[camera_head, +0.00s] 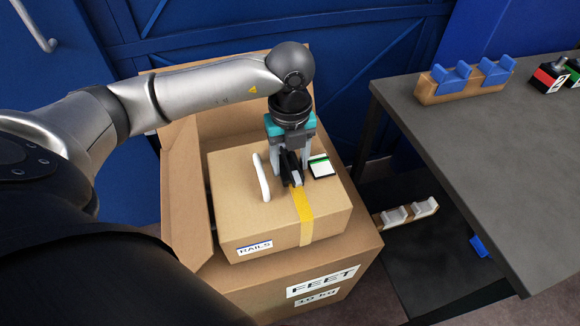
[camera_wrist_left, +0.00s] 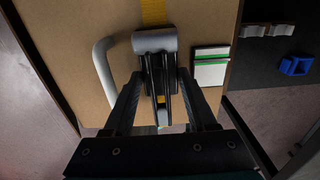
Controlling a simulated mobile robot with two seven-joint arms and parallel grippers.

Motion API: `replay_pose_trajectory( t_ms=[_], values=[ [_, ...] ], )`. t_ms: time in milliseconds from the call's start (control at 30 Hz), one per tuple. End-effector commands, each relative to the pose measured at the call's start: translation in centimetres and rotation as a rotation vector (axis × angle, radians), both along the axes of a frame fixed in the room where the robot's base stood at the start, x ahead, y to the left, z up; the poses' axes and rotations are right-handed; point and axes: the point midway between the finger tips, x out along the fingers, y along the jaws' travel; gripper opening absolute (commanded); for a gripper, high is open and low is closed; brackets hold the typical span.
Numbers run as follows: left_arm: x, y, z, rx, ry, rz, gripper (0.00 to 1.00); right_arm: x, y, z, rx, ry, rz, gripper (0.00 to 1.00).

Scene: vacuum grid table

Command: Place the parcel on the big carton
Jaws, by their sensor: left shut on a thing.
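The parcel (camera_head: 229,187) is a tan box with a yellow tape strip, a RAILS label and a white bar handle on top. It also shows in the left wrist view (camera_wrist_left: 70,32). It is over the big carton (camera_head: 345,265), which is labelled FEET 10 kg and has raised flaps at its left and back. I cannot tell whether the parcel rests on the carton or hangs just above it. My right gripper is not in view.
A dark grey table (camera_head: 475,130) stands at the right, with a wooden block with blue holders (camera_head: 465,80) and small labelled items on it. A lower shelf holds white holders (camera_head: 408,213). A blue panelled wall (camera_head: 345,50) closes off the back.

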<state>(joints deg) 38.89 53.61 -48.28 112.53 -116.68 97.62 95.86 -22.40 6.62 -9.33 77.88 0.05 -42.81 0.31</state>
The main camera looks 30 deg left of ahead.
Motion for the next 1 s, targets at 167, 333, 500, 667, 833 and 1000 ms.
replay_pose_trajectory(
  t_ms=[167, 333, 500, 667, 833, 1000],
  values=[
    [0.1, 0.0, -1.5, -0.001, -0.002, 0.0, 0.0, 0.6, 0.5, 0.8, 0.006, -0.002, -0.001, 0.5],
    [0.1, 0.0, -1.7, 0.0, -0.004, -0.001, 0.0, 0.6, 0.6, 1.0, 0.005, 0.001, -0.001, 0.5],
    [0.1, 0.0, -1.6, 0.0, -0.004, -0.001, 0.0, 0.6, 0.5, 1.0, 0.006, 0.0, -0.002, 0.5],
    [0.0, 0.0, -1.9, -0.001, -0.001, -0.001, 0.63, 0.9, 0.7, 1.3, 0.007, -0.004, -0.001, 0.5],
    [0.0, 0.0, -1.9, -0.001, -0.001, -0.001, 0.82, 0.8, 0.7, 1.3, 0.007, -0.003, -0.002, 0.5],
    [0.0, 0.0, -1.9, -0.001, -0.001, 0.0, 0.87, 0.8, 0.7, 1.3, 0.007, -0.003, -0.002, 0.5]
  ],
)
